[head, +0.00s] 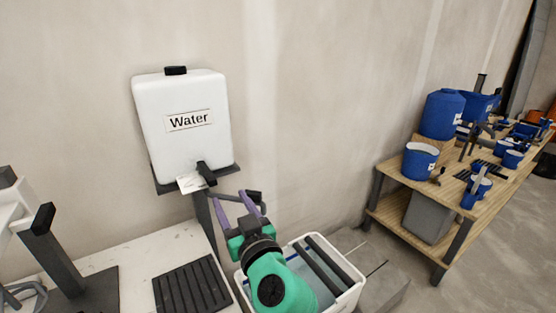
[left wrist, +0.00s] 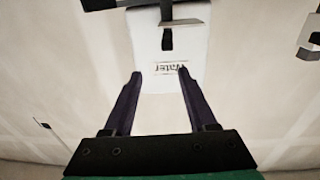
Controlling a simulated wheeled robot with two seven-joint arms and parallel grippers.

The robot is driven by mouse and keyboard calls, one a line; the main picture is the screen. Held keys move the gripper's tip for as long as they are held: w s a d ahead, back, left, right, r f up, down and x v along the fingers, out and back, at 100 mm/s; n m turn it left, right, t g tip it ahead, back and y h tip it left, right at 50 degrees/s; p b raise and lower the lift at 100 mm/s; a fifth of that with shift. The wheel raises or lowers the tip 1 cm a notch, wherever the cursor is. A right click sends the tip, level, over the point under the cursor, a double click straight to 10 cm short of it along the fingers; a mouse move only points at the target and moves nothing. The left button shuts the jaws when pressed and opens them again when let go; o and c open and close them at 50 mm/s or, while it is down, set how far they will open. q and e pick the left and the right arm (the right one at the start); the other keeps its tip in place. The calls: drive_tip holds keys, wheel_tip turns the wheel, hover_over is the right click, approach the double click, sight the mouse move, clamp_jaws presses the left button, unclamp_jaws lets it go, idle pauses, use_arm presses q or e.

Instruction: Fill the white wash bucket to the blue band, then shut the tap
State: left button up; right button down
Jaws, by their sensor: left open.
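The white water container (head: 185,128), labelled "Water", stands on a dark bracket against the wall. Its black tap (head: 206,174) is at the lower front; the tap also shows, upside down, in the left wrist view (left wrist: 167,38). The white wash bucket (head: 352,284) stands lower right, with dark rollers (head: 322,265) across it and a bluish-grey surface inside. I cannot make out the blue band or the water level clearly. My left gripper (head: 238,204) is open and empty, below and right of the tap, apart from it. My left arm hides part of the bucket.
A white worktop with a black ribbed mat (head: 188,285) lies left of the bucket. A dark post (head: 52,252) stands at far left. A wooden bench (head: 405,172) with blue buckets and tools is at right. Bare wall surrounds the container.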

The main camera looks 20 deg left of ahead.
use_arm(q)
drive_tip(key=w+d+r+m+t+h, duration=0.1)
drive_tip(key=w+d+r+m+t, duration=0.1)
drive_tip(key=d+r+t, duration=0.2)
drive_tip(key=w+d+r+m+t+h+p, duration=0.1)
drive_tip(key=w+d+r+m+t+h, duration=0.1)
drive_tip(key=r, duration=0.6)
drive_tip(key=shift+w+d+m+t, duration=0.3)
drive_tip(key=shift+d+m+t, duration=0.5)
drive_tip(key=shift+d+t, duration=0.3)
use_arm(e)
drive_tip(key=shift+w+a+r, duration=0.2)
drive_tip(key=shift+w+r, duration=0.2)
drive_tip(key=shift+r, duration=0.15)
drive_tip(key=shift+w+a+r, duration=0.15)
drive_tip(key=shift+w+r, duration=0.25)
drive_tip(key=shift+r, duration=0.1)
